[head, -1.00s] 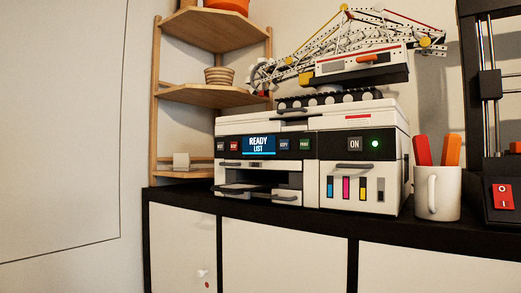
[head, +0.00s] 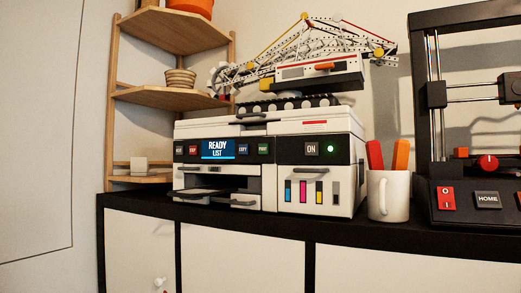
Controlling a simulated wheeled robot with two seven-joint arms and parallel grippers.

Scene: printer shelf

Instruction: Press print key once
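The white printer (head: 270,160) stands on the black-topped cabinet in the middle of the head view. Its blue screen (head: 217,149) reads "READY LIST". A small green key (head: 263,149), seemingly labelled "PRINT", is to the right of the screen, beside a blue "COPY" key (head: 242,149). A red key (head: 193,150) is left of the screen. The grey "ON" button (head: 312,150) has a green light (head: 331,149) lit next to it. Neither of my grippers shows in the head view.
A white mug (head: 388,196) with red and orange items stands right of the printer. A black-framed machine (head: 477,200) stands further right. A toy crane (head: 318,70) sits on top of the printer. Wooden corner shelves (head: 170,97) are at left.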

